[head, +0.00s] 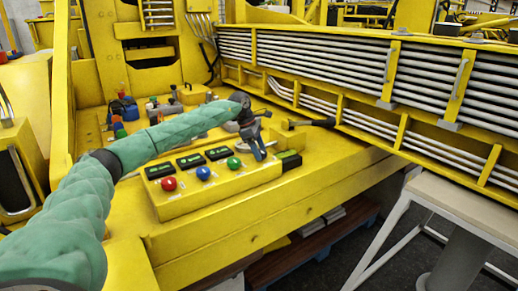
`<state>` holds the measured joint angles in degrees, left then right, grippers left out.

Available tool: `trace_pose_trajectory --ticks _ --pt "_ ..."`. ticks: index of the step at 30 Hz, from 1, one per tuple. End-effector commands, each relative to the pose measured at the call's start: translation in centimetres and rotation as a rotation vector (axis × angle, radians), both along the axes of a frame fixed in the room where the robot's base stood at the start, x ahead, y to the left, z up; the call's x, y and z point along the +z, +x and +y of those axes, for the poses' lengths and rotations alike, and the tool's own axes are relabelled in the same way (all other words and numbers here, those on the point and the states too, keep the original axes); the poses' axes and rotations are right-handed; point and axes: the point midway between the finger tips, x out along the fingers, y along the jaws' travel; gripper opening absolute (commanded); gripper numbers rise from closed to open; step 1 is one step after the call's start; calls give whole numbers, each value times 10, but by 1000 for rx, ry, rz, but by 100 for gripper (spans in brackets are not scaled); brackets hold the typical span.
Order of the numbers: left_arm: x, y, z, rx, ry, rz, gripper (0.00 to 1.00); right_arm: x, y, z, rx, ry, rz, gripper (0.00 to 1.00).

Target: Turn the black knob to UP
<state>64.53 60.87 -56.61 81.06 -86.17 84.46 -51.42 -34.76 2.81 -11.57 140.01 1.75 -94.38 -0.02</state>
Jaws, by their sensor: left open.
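A yellow control panel (215,190) sits on the yellow bench. It carries a red button (168,183), a blue button (203,172) and a green button (233,162), with small dark green-lit labels behind them. My left gripper (258,152) points down over the right part of the panel, right of the green button. It is open, its fingers close to the panel surface. I cannot make out the black knob; the gripper covers the spot to the right of the green button. Whether the fingers touch anything there is unclear. My right gripper is not in view.
A black bar-shaped handle (313,123) juts out behind the panel, right of my gripper. Several small coloured parts lie at the back left of the bench. A yellow boom with grey pipes (340,60) spans the right. A pale-topped stand (465,190) is at right.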

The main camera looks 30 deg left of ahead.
Motion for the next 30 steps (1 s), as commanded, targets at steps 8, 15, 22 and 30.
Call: trace_pose_trajectory --ticks 8,15,22,30 --pt "0 0 0 0 0 0 49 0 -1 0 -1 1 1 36" --pt "0 0 0 1 0 0 22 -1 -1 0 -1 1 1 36" --pt "0 0 0 38 -1 -1 22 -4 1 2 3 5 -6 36" --pt "-1 -1 0 200 0 -2 22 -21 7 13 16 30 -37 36"
